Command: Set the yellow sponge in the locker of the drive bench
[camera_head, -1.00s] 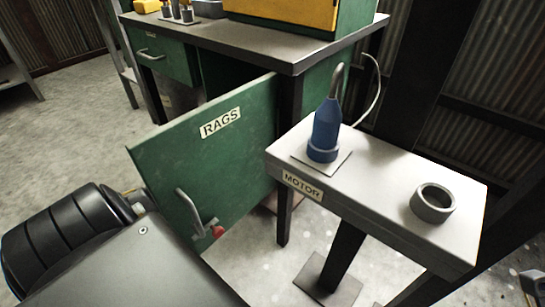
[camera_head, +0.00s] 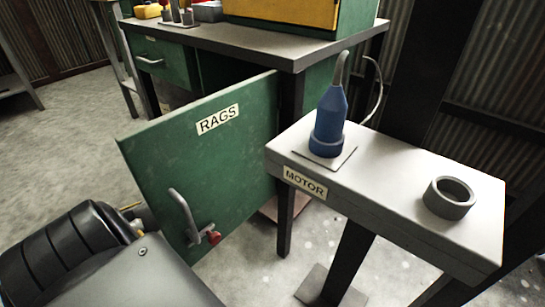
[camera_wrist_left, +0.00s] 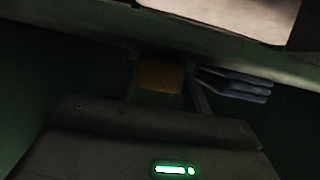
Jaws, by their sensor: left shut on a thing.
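The yellow sponge (camera_wrist_left: 160,77), dull orange-brown in the dark, shows in the left wrist view. My left gripper (camera_wrist_left: 163,90) is shut on it, with a finger on each side. They are in a dim space with green walls, seemingly inside the locker; whether the sponge touches a surface I cannot tell. In the head view the green locker door (camera_head: 220,165) labelled RAGS stands swung open from the drive bench (camera_head: 262,47). My left gripper is hidden there behind the door and my arm. My right gripper is not in view.
Folded blue cloths (camera_wrist_left: 236,84) lie right of the sponge. The door's handle (camera_head: 183,213) and red knob stick out near my left arm. A drawer (camera_head: 158,60) sits left on the bench.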

